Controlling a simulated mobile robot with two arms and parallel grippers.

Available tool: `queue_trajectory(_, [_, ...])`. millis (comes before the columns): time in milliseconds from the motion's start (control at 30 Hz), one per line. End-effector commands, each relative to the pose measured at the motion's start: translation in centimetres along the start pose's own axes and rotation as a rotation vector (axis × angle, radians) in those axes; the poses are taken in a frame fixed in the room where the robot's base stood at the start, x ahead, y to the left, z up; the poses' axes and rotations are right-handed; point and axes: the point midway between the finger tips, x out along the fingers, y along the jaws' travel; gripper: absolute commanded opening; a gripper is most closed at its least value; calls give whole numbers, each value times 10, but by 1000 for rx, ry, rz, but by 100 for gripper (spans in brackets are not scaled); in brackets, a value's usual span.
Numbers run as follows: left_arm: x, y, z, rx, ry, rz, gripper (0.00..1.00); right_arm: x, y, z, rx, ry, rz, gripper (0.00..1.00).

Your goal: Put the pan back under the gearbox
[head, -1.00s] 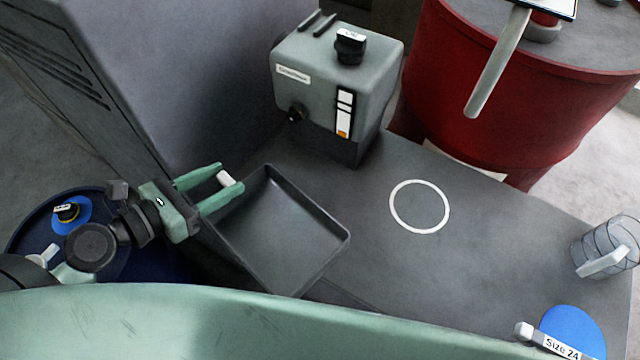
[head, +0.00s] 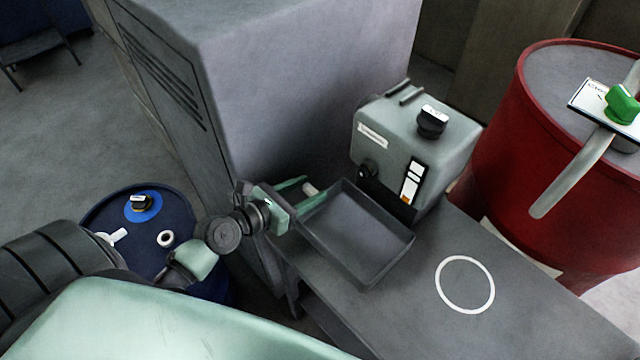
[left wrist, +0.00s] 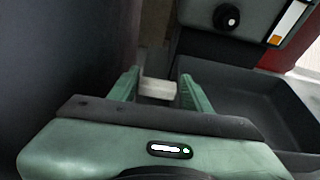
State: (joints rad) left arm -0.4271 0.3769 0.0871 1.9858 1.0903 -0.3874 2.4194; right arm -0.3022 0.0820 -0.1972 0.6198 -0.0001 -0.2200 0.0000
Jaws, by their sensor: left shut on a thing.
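The pan (head: 362,232) is a shallow, dark grey rectangular tray at the near left of the gearbox (head: 413,137), a grey-green box with a black cap and a white-and-orange gauge. In the head view the pan's back edge overlaps the gearbox's lower front; I cannot tell whether they touch. My left gripper (head: 308,190) is shut on the pan's white grip at its left side. In the left wrist view the white grip (left wrist: 158,88) sits between the fingers, with the pan (left wrist: 245,105) to the right and the gearbox (left wrist: 245,20) above. My right gripper is out of view.
The grey bench (head: 415,310) has a white ring (head: 465,284) and free room at right. A tall grey cabinet (head: 290,90) stands behind the left gripper. A red drum (head: 490,130) is at right, a blue drum (head: 190,215) at left.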

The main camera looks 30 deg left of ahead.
Motion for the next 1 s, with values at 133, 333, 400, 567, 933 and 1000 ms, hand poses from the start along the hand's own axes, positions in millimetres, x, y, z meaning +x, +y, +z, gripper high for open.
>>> queue_trajectory(133, [23, 0, 9, -2, -4, 1, 0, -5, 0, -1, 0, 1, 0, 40])
queue_trajectory(333, [40, 0, 15, -2, -4, 0, 0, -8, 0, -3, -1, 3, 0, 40])
queue_trajectory(400, [43, 0, -5, 0, 3, -2, 0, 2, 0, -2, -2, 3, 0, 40])
queue_trajectory(567, [48, 1, -22, 0, 0, 0, 0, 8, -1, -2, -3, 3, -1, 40])
queue_trajectory(933, [49, 1, -24, -3, -2, 0, 0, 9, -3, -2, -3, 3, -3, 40])
queue_trajectory(1000, [49, 1, -26, -1, 1, 0, 54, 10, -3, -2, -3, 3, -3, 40])
